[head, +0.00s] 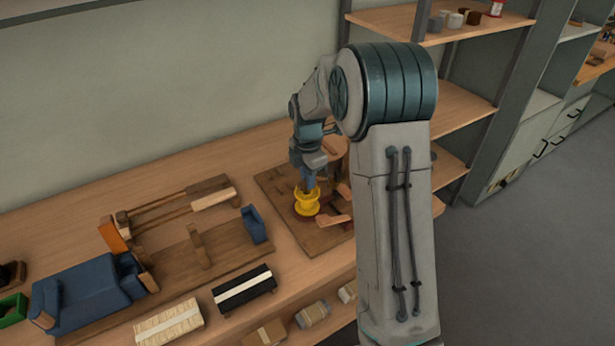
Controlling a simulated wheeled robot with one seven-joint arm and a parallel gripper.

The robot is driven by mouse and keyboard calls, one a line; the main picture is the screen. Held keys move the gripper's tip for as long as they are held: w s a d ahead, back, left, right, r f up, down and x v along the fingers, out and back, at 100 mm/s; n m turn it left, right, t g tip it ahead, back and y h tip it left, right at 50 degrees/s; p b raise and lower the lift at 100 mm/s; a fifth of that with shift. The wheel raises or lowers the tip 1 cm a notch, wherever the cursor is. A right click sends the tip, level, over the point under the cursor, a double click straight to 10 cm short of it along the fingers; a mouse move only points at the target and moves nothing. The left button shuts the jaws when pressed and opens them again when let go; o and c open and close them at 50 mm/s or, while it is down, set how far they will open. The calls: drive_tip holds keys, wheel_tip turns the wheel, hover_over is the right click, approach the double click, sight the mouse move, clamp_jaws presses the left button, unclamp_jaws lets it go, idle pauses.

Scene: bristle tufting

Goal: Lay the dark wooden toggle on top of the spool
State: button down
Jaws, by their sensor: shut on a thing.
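The yellow spool (306,206) stands upright on a dark board on the bench, in the middle of the head view. My gripper (309,186) points down right at the top of the spool. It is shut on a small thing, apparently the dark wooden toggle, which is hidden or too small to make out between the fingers. I cannot tell whether the held thing touches the spool.
The brown work board (275,190) carries several wooden pieces, one (333,220) close to the spool's right. A blue vise-like block (85,295), a black bristle bundle (244,289) and a pale bundle (168,323) lie left and in front. Shelves (465,115) stand right.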

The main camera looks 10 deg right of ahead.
drive_tip(key=shift+f, duration=0.25)
drive_tip(key=shift+f+b, duration=0.35)
drive_tip(key=shift+b, duration=0.05)
drive_tip(key=shift+f, duration=0.4)
idle(0.6)
drive_tip(key=c, duration=1.3)
unclamp_jaws()
wheel_tip(320, 180, up, 14)
drive_tip(key=shift+f+b, duration=0.1)
drive_tip(key=shift+b, duration=0.25)
